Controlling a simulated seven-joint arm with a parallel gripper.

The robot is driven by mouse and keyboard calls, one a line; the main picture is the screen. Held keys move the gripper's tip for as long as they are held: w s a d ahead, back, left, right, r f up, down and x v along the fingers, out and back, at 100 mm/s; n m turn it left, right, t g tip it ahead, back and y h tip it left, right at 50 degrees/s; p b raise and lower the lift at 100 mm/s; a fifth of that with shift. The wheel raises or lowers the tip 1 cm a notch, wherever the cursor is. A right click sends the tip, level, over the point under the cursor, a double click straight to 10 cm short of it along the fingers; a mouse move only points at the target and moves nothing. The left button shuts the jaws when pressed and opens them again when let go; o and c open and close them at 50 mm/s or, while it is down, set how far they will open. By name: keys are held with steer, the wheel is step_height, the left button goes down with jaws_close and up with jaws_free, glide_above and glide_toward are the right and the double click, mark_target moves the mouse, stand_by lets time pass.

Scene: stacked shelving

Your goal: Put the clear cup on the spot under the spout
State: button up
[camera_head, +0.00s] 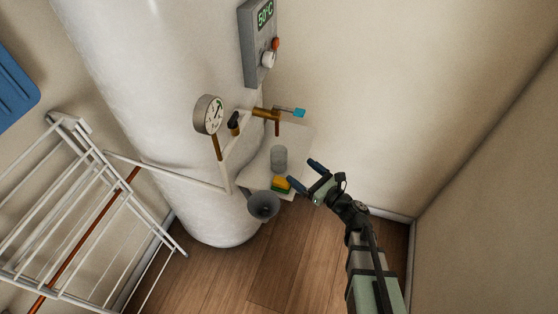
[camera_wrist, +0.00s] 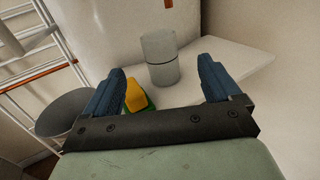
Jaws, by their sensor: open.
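In the wrist view the cup (camera_wrist: 160,58) stands ahead of my gripper, between the lines of the two fingers. My gripper (camera_head: 303,174) is open and empty, to the right of the cup in the head view. Its blue fingers (camera_wrist: 166,84) are wide apart and do not appear to touch the cup. No marked spot is visible under the spout.
The white tank (camera_head: 165,90), gauge (camera_head: 209,114) and wire rack (camera_head: 70,215) crowd the left. Free air lies right of the shelf.

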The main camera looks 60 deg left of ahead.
glide_toward(273, 148)
steer(key=a, duration=0.2)
steer(key=a+f, duration=0.1)
steer(key=shift+s+a, duration=0.25)
steer(key=shift+s, duration=0.05)
steer(key=shift+x, duration=3)
steer(key=shift+s+d+r, duration=0.1)
steer(key=shift+r, duration=0.05)
steer(key=shift+c, duration=0.3)
steer(key=c, duration=1.1)
steer(key=shift+o, duration=0.2)
steer(key=shift+r, duration=0.1)
